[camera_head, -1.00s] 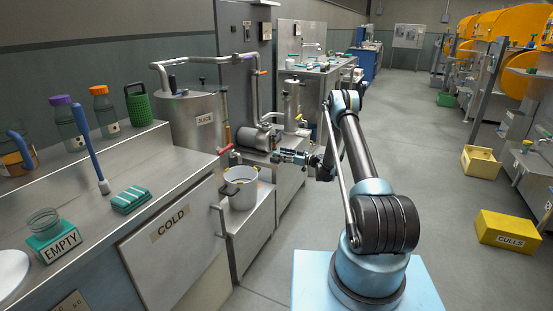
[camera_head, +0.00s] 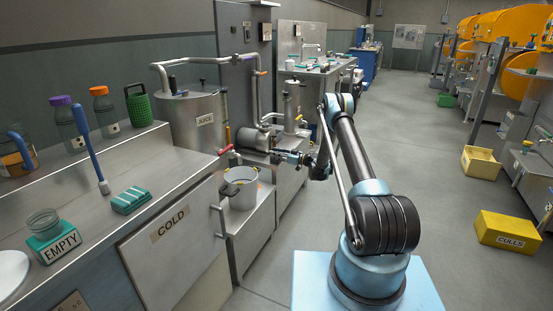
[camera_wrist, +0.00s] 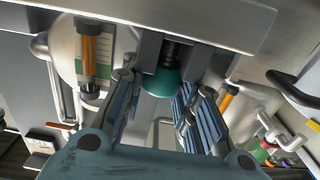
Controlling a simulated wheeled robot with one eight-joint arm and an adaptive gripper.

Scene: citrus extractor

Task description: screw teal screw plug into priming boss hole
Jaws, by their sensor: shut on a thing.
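The teal screw plug (camera_wrist: 161,82) is in my gripper in the wrist view. Its round teal head faces the camera, and a dark threaded shank (camera_wrist: 172,52) points away between the grey fingertips. My gripper (camera_wrist: 172,60) is shut on it. In the head view my gripper (camera_head: 307,159) is beside the grey pump (camera_head: 253,138), at its right end. The plug is too small to make out there. I cannot make out the priming boss hole in either view, so I cannot tell whether the shank touches it.
A steel pot (camera_head: 241,192) stands on the low shelf below my gripper. A juice tank (camera_head: 193,120) with pipes and a red-handled valve (camera_head: 226,149) are left of the pump. A small upright steel cylinder (camera_head: 291,103) stands behind.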

